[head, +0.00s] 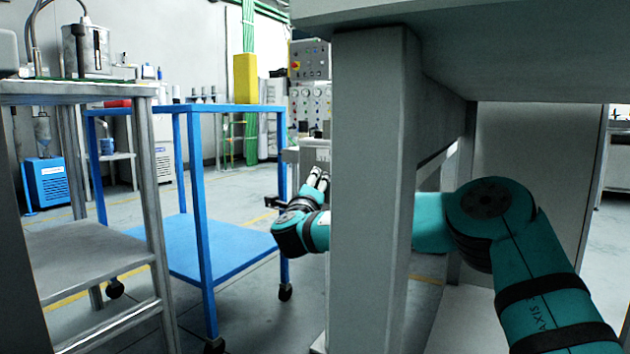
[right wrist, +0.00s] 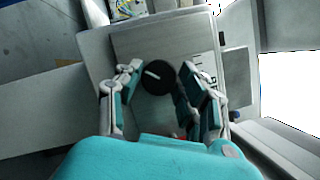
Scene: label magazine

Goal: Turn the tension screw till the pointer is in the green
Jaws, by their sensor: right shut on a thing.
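In the right wrist view a round black knob (right wrist: 158,78) with a white line across it sits on a grey panel (right wrist: 128,46); I take it to be the tension screw. My right gripper (right wrist: 160,80) has its fingers on either side of the knob and is shut on it. The white line slants down to the right. A white label with dark marks (right wrist: 204,68) is right of the knob, partly behind a finger. I cannot make out a pointer or a green zone. In the head view my right gripper (head: 318,180) shows beyond a grey post. My left gripper is not in view.
The thick grey post (head: 370,200) hides part of my right arm and the panel in the head view. A blue trolley (head: 215,248) stands left of the gripper, with a grey metal table (head: 85,255) farther left. Open floor shows between them and behind.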

